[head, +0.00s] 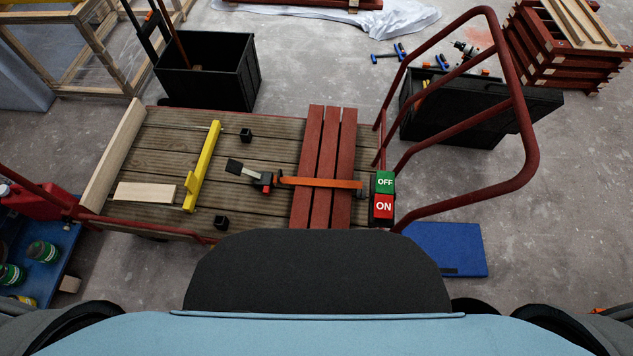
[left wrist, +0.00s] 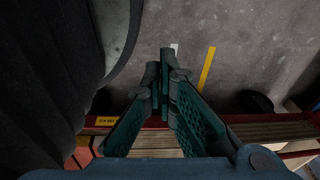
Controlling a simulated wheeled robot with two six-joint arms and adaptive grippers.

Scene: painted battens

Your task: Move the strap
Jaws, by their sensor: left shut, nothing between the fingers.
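The orange strap (head: 320,182) lies across several red-painted battens (head: 316,150) on the wooden deck of a cart (head: 265,135). My left gripper (left wrist: 161,75) shows in the left wrist view, shut and empty, above the floor beside a red cart edge (left wrist: 240,118). The strap is not recognisable in that view. My right gripper is in neither view.
A green OFF and red ON block (head: 384,208) stands at the deck's right edge. A yellow bar (head: 204,165) and a pale wood block (head: 145,191) are on the left. Black crates (head: 215,85) stand behind. A red tubular handle (head: 527,150) rises on the right.

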